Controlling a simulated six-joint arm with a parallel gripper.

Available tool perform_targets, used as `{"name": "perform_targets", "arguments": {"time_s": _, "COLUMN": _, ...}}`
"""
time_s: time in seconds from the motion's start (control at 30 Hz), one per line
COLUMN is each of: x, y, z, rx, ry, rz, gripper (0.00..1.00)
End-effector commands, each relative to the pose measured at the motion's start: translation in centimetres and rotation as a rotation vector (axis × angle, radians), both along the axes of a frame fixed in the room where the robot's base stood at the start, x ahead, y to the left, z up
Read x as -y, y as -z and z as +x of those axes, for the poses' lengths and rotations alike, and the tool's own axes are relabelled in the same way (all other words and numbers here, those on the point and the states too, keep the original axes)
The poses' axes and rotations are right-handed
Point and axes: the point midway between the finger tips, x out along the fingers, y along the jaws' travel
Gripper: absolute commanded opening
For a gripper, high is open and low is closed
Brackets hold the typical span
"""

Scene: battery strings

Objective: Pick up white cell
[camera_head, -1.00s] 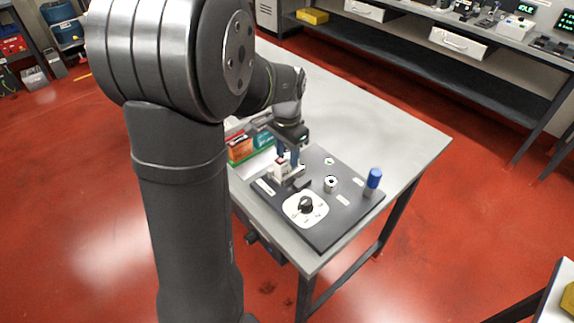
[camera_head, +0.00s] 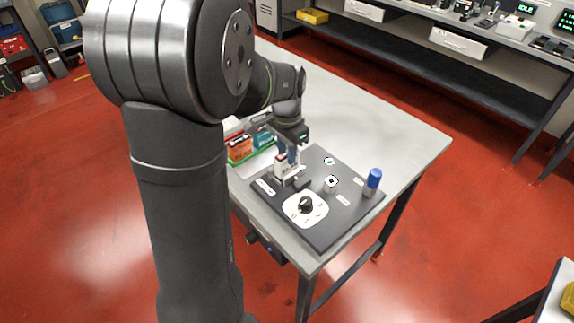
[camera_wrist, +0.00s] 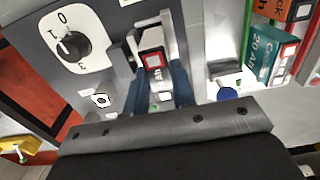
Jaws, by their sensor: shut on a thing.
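The white cell (camera_head: 281,166) is a small white block with a red-bordered top. My gripper (camera_head: 287,160) is shut on it, with its blue fingers on either side, over the left part of the dark board (camera_head: 325,230). In the wrist view the cell (camera_wrist: 152,62) sits between the two fingers (camera_wrist: 156,80), beside a dark grey holder (camera_wrist: 122,58). The holder (camera_head: 300,183) also shows just below the cell in the head view. I cannot tell whether the cell's lower end is clear of it.
An orange box (camera_head: 239,149) and a teal box (camera_head: 262,138) stand in a green-edged tray behind the board. The board bears a black dial (camera_head: 306,204) on a white plate, a short metal post (camera_head: 330,184) and a blue-capped cylinder (camera_head: 374,179). The table's far right is bare.

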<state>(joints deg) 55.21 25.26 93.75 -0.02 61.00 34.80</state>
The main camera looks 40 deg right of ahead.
Motion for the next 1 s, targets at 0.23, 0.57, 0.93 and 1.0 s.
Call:
{"name": "perform_targets", "arguments": {"time_s": 0.23, "x": 0.0, "y": -1.6, "z": 0.0, "rx": 0.002, "ry": 0.0, "rz": -0.002, "gripper": 0.01}}
{"name": "perform_targets", "arguments": {"time_s": 0.57, "x": 0.0, "y": -3.5, "z": 0.0, "rx": 0.001, "ry": 0.0, "rz": -0.001, "gripper": 0.01}}
{"name": "perform_targets", "arguments": {"time_s": 0.93, "x": 0.0, "y": -3.9, "z": 0.0, "rx": 0.001, "ry": 0.0, "rz": -0.001, "gripper": 0.01}}
{"name": "perform_targets", "arguments": {"time_s": 1.0, "x": 0.0, "y": -3.9, "z": 0.1, "rx": 0.001, "ry": -0.003, "rz": -0.001, "gripper": 0.01}}
